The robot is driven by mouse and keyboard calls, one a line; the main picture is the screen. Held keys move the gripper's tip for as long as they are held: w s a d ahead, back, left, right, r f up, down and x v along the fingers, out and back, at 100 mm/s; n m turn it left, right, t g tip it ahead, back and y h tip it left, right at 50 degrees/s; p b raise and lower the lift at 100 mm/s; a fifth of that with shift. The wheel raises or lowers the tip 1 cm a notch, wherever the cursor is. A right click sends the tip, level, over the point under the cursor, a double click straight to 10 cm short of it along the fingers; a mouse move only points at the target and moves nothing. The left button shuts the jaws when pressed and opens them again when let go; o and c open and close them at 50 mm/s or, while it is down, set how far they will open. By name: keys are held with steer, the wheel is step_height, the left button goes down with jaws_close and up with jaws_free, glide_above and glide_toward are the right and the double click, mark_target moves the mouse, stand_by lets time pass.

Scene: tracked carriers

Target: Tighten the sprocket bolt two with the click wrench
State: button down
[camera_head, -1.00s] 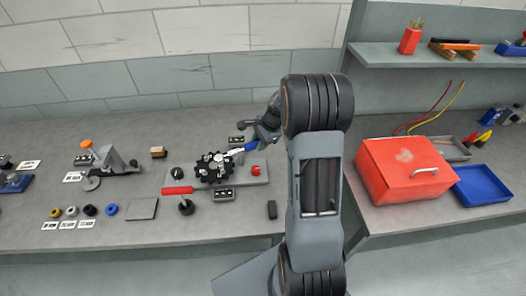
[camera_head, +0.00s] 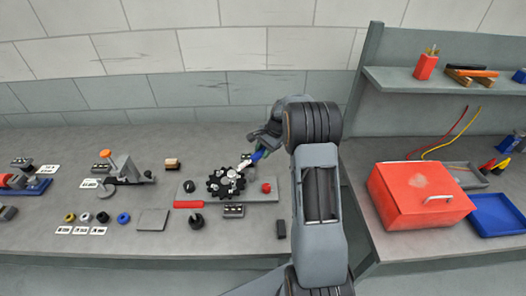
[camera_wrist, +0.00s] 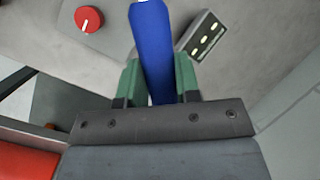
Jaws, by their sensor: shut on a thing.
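My gripper (camera_wrist: 158,82) is shut on the blue handle of the click wrench (camera_wrist: 153,45), which runs up out of the wrist view; its working end is cut off there. In the head view my gripper (camera_head: 266,142) is behind and right of the black sprocket (camera_head: 215,187). The wrench's blue handle (camera_head: 258,155) slants down-left, and its light metal end reaches over the sprocket's right side. The sprocket sits on a grey plate and carries several light bolt heads. I cannot tell which is bolt two, or whether the wrench is seated on one.
A red knob (camera_head: 266,187) and a red-handled tool (camera_head: 190,204) are by the plate. A small box with lights (camera_wrist: 203,37) lies beside the wrench. A red toolbox (camera_head: 415,195) and blue tray (camera_head: 497,213) stand right.

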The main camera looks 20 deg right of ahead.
steer(key=shift+f+b, duration=1.1)
steer(key=shift+f, duration=0.5)
stand_by(2.8)
stand_by(0.5)
steer(key=c, duration=1.4)
jaws_free()
jaws_close()
